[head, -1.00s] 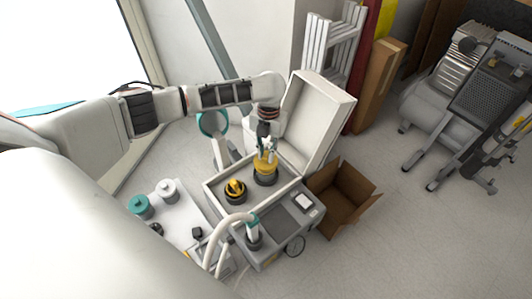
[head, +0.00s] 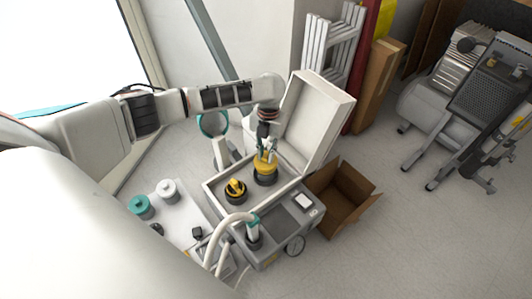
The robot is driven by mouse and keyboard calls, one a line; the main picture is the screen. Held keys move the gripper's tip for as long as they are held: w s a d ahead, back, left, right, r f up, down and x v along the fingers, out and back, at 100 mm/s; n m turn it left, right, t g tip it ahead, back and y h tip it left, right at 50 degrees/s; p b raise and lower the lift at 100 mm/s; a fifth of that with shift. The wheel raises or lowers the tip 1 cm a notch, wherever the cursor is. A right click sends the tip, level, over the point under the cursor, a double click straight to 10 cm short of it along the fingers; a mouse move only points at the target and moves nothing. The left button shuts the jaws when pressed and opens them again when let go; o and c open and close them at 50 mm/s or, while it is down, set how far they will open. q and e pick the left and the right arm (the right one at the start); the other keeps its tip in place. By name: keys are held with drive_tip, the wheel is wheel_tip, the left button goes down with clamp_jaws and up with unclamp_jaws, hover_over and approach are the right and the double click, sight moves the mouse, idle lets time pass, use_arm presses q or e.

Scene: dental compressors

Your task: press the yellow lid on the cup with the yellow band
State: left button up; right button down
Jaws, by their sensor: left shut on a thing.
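My left gripper (head: 265,151) points down into the open white case and is shut on a yellow lid (head: 265,160). The lid is at the top of a dark cup (head: 265,179) at the case's right back. From here I cannot tell whether the lid is fully seated or the cup's band is separate from it. A second dark round piece with yellow on top (head: 235,191) stands to the left in the case. My right gripper is not in view.
The white case (head: 212,194) has its lid raised (head: 322,110) behind the gripper. A grey unit with a hose (head: 285,225) stands in front. An open cardboard box (head: 345,195) is to the right. A teal-topped jar (head: 139,205) stands at left.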

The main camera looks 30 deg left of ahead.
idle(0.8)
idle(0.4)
use_arm(q)
drive_tip(key=o, duration=1)
drive_tip(key=o, duration=0.5)
